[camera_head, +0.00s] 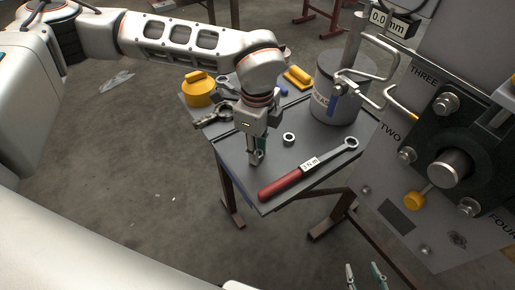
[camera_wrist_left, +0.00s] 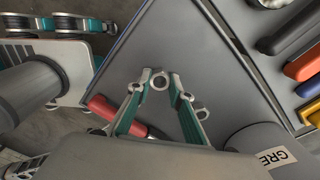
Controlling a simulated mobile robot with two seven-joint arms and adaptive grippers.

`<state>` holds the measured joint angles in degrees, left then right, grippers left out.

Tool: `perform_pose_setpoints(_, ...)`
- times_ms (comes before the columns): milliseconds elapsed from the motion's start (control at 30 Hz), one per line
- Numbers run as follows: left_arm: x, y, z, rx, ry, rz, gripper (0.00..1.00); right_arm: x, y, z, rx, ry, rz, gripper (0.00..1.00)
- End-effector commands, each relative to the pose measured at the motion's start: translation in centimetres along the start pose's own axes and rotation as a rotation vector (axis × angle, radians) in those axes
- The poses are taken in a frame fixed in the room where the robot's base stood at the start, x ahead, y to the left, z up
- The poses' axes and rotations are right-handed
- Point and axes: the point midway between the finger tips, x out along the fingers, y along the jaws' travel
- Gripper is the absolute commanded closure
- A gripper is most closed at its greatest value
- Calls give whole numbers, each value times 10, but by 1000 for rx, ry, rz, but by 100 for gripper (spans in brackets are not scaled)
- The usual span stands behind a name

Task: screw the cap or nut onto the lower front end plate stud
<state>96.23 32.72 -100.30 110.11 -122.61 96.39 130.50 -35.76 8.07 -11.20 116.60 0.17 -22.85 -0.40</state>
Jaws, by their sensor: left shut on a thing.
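My left gripper (camera_head: 256,158) points down just above the dark table top. In the left wrist view its fingertips (camera_wrist_left: 160,82) are closed around a small grey metal ring, which looks like a nut (camera_wrist_left: 160,84). Another grey nut (camera_head: 288,139) lies on the table to the right of it. The dark end plate (camera_head: 484,135) stands at the right with a thick central shaft. A lower stud (camera_head: 467,207) shows on it, and others sit at the upper left (camera_head: 446,103) and left (camera_head: 405,155). My right gripper (camera_head: 364,270) is at the bottom edge, fingers apart and empty.
A torque wrench (camera_head: 305,172) with a red handle lies along the table's front right. A grey canister (camera_head: 338,90) stands behind it. A yellow pot (camera_head: 199,90) and tools are at the back left.

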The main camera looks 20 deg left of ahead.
Motion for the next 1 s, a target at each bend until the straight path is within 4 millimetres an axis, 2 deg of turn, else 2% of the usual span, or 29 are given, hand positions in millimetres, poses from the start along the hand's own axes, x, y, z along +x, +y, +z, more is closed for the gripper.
perform_pose_setpoints(667,-58,0,0,0,0,-4,100,-17,15,-56,-11,57,18,60)
perform_pose_setpoints(1000,-59,0,0,-1,1,0,100,-17,16,-57,-11,58,19,60)
